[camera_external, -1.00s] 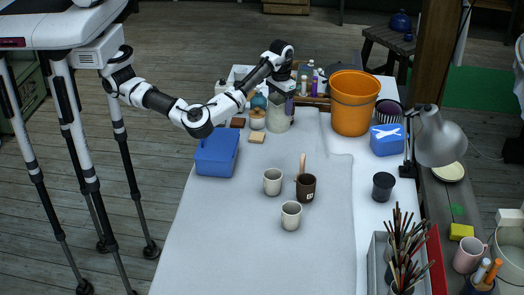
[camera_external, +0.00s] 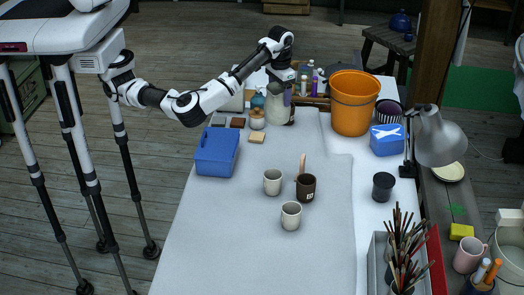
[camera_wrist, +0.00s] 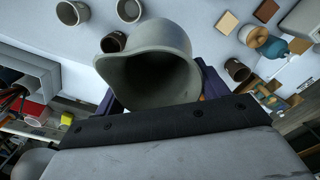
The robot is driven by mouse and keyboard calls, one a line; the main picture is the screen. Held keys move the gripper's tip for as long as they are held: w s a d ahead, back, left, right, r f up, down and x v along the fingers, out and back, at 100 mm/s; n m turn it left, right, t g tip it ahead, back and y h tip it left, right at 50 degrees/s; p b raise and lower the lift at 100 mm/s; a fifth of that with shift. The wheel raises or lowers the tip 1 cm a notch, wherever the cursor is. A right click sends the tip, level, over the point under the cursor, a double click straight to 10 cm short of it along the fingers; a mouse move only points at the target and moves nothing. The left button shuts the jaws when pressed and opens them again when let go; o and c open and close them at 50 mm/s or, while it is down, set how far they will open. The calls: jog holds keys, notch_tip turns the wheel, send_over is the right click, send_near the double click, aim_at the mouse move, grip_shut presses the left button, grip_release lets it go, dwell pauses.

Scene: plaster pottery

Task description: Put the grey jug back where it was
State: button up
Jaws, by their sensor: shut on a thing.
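The grey jug (camera_external: 272,108) is at the far end of the work table, held by my gripper (camera_external: 287,96). In the wrist view the jug (camera_wrist: 140,85) shows its wide open mouth and pouring lip. The purple fingers of my gripper (camera_wrist: 160,97) are on either side of it, partly hidden behind it. It looks roughly upright in the outside view. I cannot tell whether its base touches the table.
An orange bucket (camera_external: 351,103) is further right. A blue bin (camera_external: 216,153) and small tiles (camera_external: 257,137) lie nearer.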

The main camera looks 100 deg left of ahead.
jog(key=s+d+m+b, duration=0.3)
jog(key=d, duration=0.6)
jog(key=s+d+m+b, duration=0.2)
jog(key=s+d+b, duration=0.2)
jog(key=d, duration=0.6)
jog(key=s+d+m+b, duration=0.3)
jog(key=d, duration=0.6)
notch_tip(320, 180, down, 25)
jog(key=p, duration=0.1)
jog(key=shift+p, duration=0.3)
jog(key=shift+f, duration=0.15)
jog(key=o, duration=1.4)
notch_tip(320, 180, up, 12)
jog(key=b, duration=0.2)
